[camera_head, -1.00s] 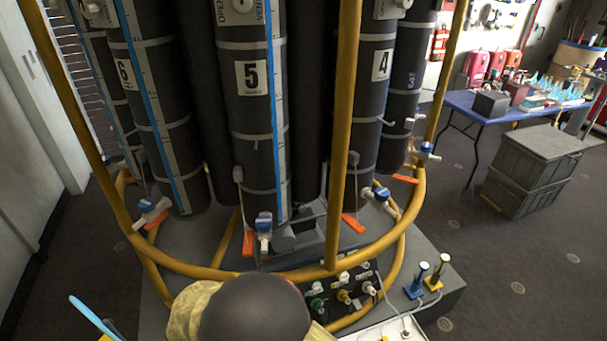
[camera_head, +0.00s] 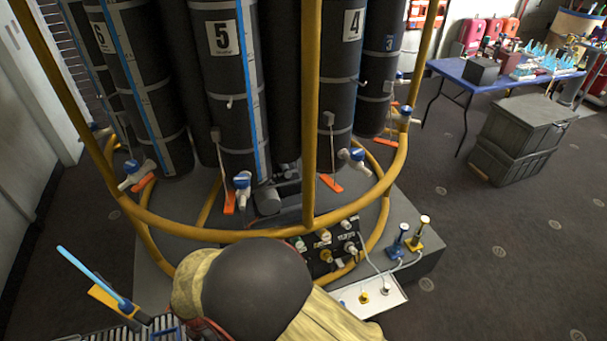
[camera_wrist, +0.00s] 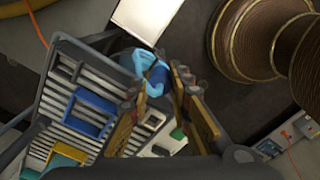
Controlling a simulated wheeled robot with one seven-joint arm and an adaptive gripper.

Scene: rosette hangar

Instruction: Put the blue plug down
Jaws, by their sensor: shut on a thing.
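In the wrist view, my gripper (camera_wrist: 157,88) is shut on the blue plug (camera_wrist: 154,72), a blue piece with a lighter blue part beside it. The plug is partly hidden by the fingers. It is over or beside the upper edge of a grey slatted rack (camera_wrist: 92,52); I cannot tell whether it touches. In the head view, my arm hides the gripper and the plug.
The slatted rack shows at the lower left (camera_head: 112,333), near a light blue rod (camera_head: 92,273). A white tray (camera_head: 385,303) lies before a socket panel (camera_head: 312,265). Yellow rails (camera_head: 220,236) ring the tall black cylinders. A blue table (camera_head: 450,72) stands at back right.

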